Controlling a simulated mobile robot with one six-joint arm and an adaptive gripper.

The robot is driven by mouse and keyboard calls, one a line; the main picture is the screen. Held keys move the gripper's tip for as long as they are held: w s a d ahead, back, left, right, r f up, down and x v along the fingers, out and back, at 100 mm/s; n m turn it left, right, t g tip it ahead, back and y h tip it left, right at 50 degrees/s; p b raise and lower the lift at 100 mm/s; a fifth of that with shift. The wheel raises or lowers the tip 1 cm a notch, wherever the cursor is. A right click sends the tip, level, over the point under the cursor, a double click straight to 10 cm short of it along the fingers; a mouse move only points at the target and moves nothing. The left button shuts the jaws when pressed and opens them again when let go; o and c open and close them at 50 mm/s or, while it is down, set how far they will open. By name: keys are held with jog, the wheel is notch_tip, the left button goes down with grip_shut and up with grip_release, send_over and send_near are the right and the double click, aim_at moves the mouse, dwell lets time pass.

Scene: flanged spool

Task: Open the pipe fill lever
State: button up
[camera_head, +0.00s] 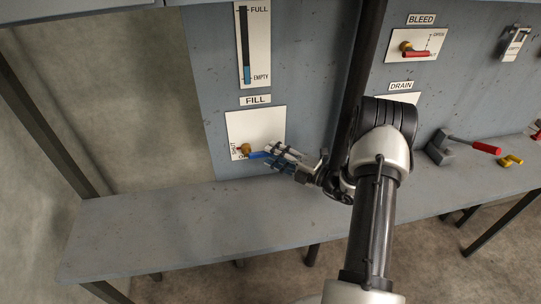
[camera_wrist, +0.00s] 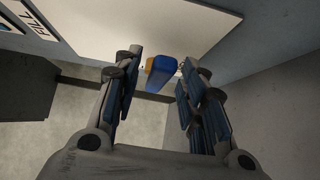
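The fill lever has a blue handle (camera_head: 259,155) and a brass-coloured pivot (camera_head: 245,148) on a white plate under the FILL label. The handle points right and slightly down from the pivot. My gripper (camera_head: 276,158) is at the handle's right end, coming from the right. In the wrist view the blue handle (camera_wrist: 158,96) lies between the two fingers of my gripper (camera_wrist: 156,78), with a visible gap on each side. The gripper is open. Part of the handle is hidden by the fingers in the head view. A SHUT mark shows left of the pivot.
A level gauge (camera_head: 245,45) marked FULL and EMPTY is above. The BLEED lever (camera_head: 415,54) is red, at upper right. A shelf (camera_head: 150,230) runs below the panel, clear at left. A red-handled lever (camera_head: 484,147) and a brass-coloured part (camera_head: 509,161) are at right.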

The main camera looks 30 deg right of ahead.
jog(key=shift+x, duration=0.9)
grip_shut()
